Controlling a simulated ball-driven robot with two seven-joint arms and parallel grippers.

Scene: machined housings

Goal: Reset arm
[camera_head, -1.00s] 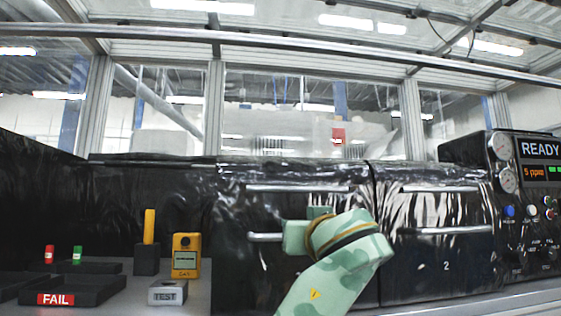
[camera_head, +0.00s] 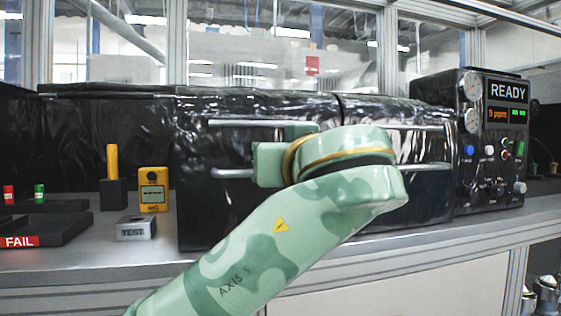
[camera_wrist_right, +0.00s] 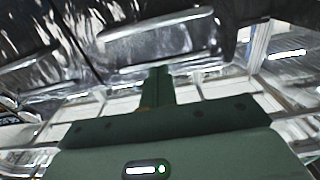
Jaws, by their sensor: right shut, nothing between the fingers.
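My right arm, pale green with camouflage patches, rises from the bottom of the head view to the front of the black ovens or cabinets. Its wrist end (camera_head: 268,163) is in front of the left cabinet (camera_head: 205,215), whose handles (camera_head: 228,173) are partly covered by it. The fingertips are hidden there. In the right wrist view, which is upside down, my right gripper (camera_wrist_right: 157,78) is shut and empty, with its fingers together. A cabinet handle bar (camera_wrist_right: 155,25) shows beyond it; I cannot tell whether they touch. My left gripper is not in view.
A yellow gas meter (camera_head: 153,190), a grey TEST block (camera_head: 136,229), a black holder with a yellow stick (camera_head: 112,165) and a FAIL tray (camera_head: 62,230) stand on the left of the bench. The READY control panel (camera_head: 507,150) stands at the right.

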